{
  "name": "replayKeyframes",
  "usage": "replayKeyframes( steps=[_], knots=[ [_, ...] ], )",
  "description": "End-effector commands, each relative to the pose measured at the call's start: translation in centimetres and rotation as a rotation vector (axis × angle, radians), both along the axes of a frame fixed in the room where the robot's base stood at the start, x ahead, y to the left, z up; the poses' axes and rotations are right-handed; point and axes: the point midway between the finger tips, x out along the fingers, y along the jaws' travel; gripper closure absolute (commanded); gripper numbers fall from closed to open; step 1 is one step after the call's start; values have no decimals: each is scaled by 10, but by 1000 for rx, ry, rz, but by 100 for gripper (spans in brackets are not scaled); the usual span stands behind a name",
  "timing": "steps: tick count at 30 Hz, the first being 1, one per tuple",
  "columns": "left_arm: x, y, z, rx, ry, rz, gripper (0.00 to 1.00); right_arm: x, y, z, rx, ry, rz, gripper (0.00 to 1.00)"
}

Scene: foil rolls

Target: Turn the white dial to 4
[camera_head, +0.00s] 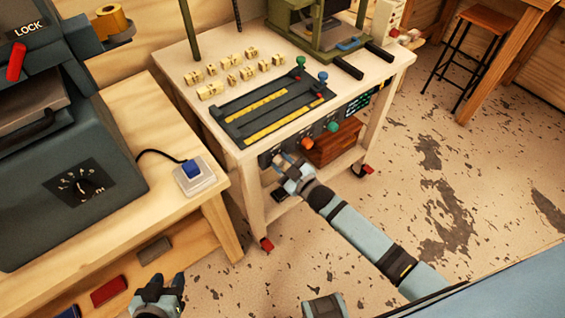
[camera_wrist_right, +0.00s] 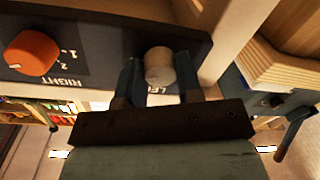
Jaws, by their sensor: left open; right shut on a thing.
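The white dial (camera_wrist_right: 160,64) sits on the dark front panel (camera_wrist_right: 100,40) of the white cart. My right gripper (camera_wrist_right: 160,78) is shut on it, with one finger on each side. A label beginning "LE" shows upside down by the dial, partly covered by a finger. The dial's scale and setting cannot be read. In the head view my right gripper (camera_head: 288,170) is at the panel's left end and hides the dial. My left gripper (camera_head: 159,285) is open and empty, low at the left, away from the cart.
An orange dial (camera_wrist_right: 32,53), labelled RIGHT, is beside the white one; it also shows in the head view (camera_head: 307,142). A green knob (camera_head: 333,126) is further right. A cart leg (camera_head: 250,195) stands close to my right gripper. A wooden workbench (camera_head: 130,150) is at left.

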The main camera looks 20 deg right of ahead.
Motion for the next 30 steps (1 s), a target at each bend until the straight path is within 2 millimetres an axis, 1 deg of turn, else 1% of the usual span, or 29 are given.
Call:
replayKeyframes(
  steps=[2, 3, 5, 6, 14, 17, 20, 30],
  knots=[
    [0, 0, 1, 0, -3, 0, 57, 0, 0, 0, 1, 0, 0, 91],
    [1, 0, 2, 0, -3, 0, 57, 0, 0, 0, 1, 0, 0, 60],
    [1, 0, 2, 0, -5, -1, 57, 0, 0, 0, 1, 0, 0, 46],
    [1, 1, 3, 0, -5, -1, 57, 0, 0, 0, 1, 0, 0, 42],
    [1, 2, 3, 4, -7, -4, 57, -1, 0, 0, 0, 0, 0, 42],
    [1, 2, 3, 4, -5, -3, 57, -6, -3, 0, 0, 1, 0, 42],
    [0, 2, 4, 4, -3, -3, 57, -20, -8, 0, -1, 2, 0, 42],
    [-1, 1, 4, 0, 7, 1, 57, -90, -38, 3, 0, 2, 0, 42]
  ],
)
